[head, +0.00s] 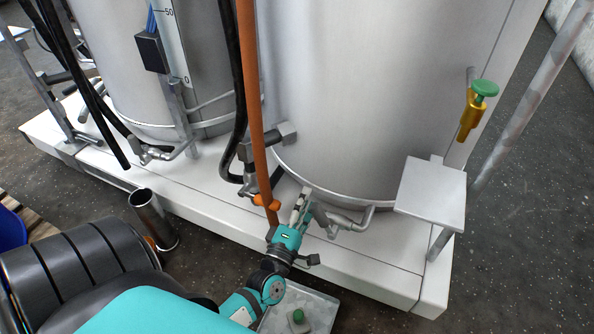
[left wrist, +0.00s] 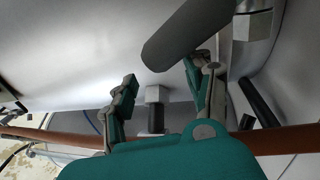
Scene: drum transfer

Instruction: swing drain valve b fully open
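The right-hand steel drum (head: 350,90) stands on the white plinth, with metal pipework (head: 345,222) low on its front. My left gripper (head: 302,204) is at that pipework, beside the orange hose. In the left wrist view my left gripper (left wrist: 160,92) has its two fingers apart. A light hex fitting with a black stem (left wrist: 155,108) shows between them. A thick dark grey round-ended bar (left wrist: 185,38) lies beyond, close to the right finger; contact cannot be told. I cannot tell which part is the handle of drain valve b. My right gripper is out of view.
The orange hose (head: 254,110) hangs left of my gripper and crosses low in the wrist view (left wrist: 60,138). A flat metal plate (head: 432,193) stands right. A tray (head: 325,303) lies below, and a steel cup (head: 152,218) stands left.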

